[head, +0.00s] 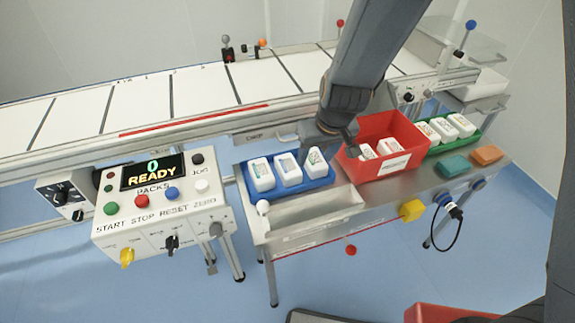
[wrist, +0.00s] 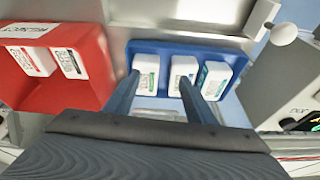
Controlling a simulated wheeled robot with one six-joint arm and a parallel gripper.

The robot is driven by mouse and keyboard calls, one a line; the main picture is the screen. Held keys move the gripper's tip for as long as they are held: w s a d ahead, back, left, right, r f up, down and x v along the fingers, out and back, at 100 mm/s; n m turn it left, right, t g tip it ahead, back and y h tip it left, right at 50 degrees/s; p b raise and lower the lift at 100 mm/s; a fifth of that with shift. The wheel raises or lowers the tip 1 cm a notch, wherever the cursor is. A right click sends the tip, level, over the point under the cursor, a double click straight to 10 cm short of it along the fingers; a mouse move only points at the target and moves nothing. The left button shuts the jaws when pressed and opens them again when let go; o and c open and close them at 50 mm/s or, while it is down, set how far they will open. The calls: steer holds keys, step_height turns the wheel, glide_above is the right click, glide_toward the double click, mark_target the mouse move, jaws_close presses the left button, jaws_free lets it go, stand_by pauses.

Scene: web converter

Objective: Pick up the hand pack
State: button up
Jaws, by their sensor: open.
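Three white packs stand side by side in a blue tray (head: 303,192): a left pack (head: 261,175), a middle pack (head: 288,170) and a right pack (head: 316,163). Which one is the hand pack I cannot tell. My gripper (head: 324,147) is over the tray's right end, beside the right pack. In the wrist view, my gripper (wrist: 159,80) is open and empty. Its left finger is beside the green-marked pack (wrist: 146,72), and its right finger overlaps the front of the middle pack (wrist: 183,74). Contact cannot be told.
A red bin (head: 375,128) holding white packs stands right of the blue tray. Beyond it are a green tray (head: 462,143) with packs, and green (head: 453,166) and orange (head: 487,155) blocks. A control box (head: 160,222) reading READY stands left; the conveyor (head: 205,90) runs behind.

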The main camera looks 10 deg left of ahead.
steer(key=n, duration=0.1)
glide_above(288, 166)
steer(key=s+d, duration=0.2)
step_height(288, 166, down, 2)
steer(key=shift+f, duration=0.1)
steer(key=shift+t+y, duration=0.3)
steer(key=shift+a+b+x, duration=0.2)
steer(key=shift+b+x, duration=1.7)
steer(key=shift+x, duration=1.85)
steer(key=shift+f, duration=0.1)
steer(key=c, duration=0.8)
